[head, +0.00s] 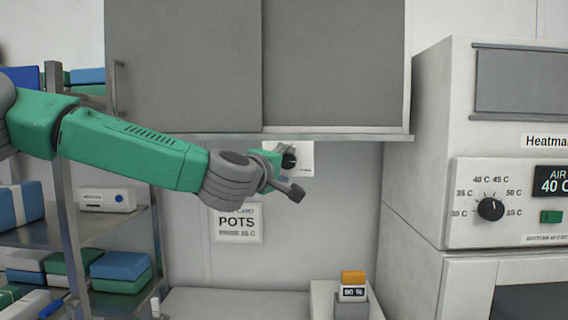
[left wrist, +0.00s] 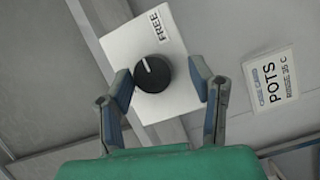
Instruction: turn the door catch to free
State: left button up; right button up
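The door catch is a round black knob (left wrist: 153,74) with a white pointer line, on a white plate (left wrist: 125,44). In the left wrist view the pointer aims up and slightly left, and the word FREE stands near the plate's top edge. In the head view the knob (head: 289,159) and plate (head: 306,160) sit under the grey cabinet, partly behind my gripper. My left gripper (head: 281,174) is open, also seen in the left wrist view (left wrist: 164,88), with a finger on each side of the knob. Gaps show beside the knob; I cannot tell its depth. My right gripper is not in view.
The grey sliding-door cabinet (head: 185,65) hangs above my forearm. A POTS card (head: 237,223) is on the wall below. Shelves (head: 100,222) with boxes stand left, a heating cabinet (head: 429,150) right. A small orange-topped device (head: 353,279) stands on the counter.

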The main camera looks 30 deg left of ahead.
pick_arm(q)
jog(key=shift+w+r, duration=0.1)
jog(key=shift+w, duration=0.05)
jog(key=shift+s+r, duration=0.1)
jog(key=shift+s, duration=0.35)
jog(key=s+d, duration=0.1)
jog(key=s, duration=0.9)
jog(key=shift+s+d, duration=0.25)
jog(key=shift+s, duration=0.05)
jog(key=shift+s+d, duration=0.1)
